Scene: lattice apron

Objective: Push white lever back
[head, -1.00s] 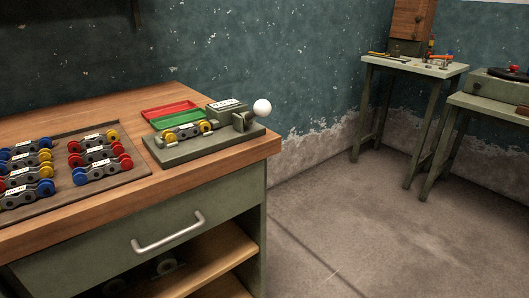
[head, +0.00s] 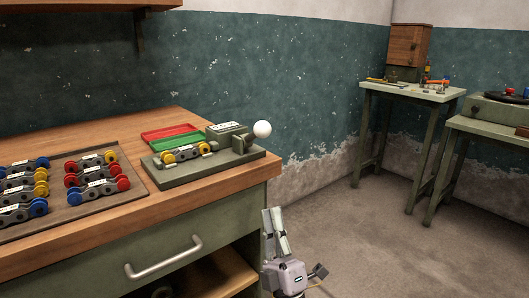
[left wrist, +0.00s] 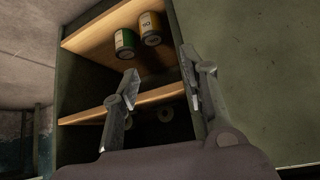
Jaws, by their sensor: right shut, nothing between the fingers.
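The white lever knob (head: 262,129) is a round ball at the right end of a grey-green fixture (head: 190,172) on the wooden bench. A chain link piece with yellow rollers (head: 184,154) sits in the fixture. My right gripper (head: 273,211) is shut and empty, pointing up, in front of the bench's right corner. It is below the knob in the picture and apart from it. My left gripper (left wrist: 160,80) shows only in the left wrist view. Its fingers are apart with nothing between them, in front of the cabinet shelves.
A tray (head: 130,199) with several roller links lies on the bench's left. Red (head: 172,132) and green (head: 184,142) bins lie behind the fixture. A drawer handle (head: 163,258) sticks out in front. Cans (left wrist: 151,28) stand on a cabinet shelf. Floor right of the bench is clear.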

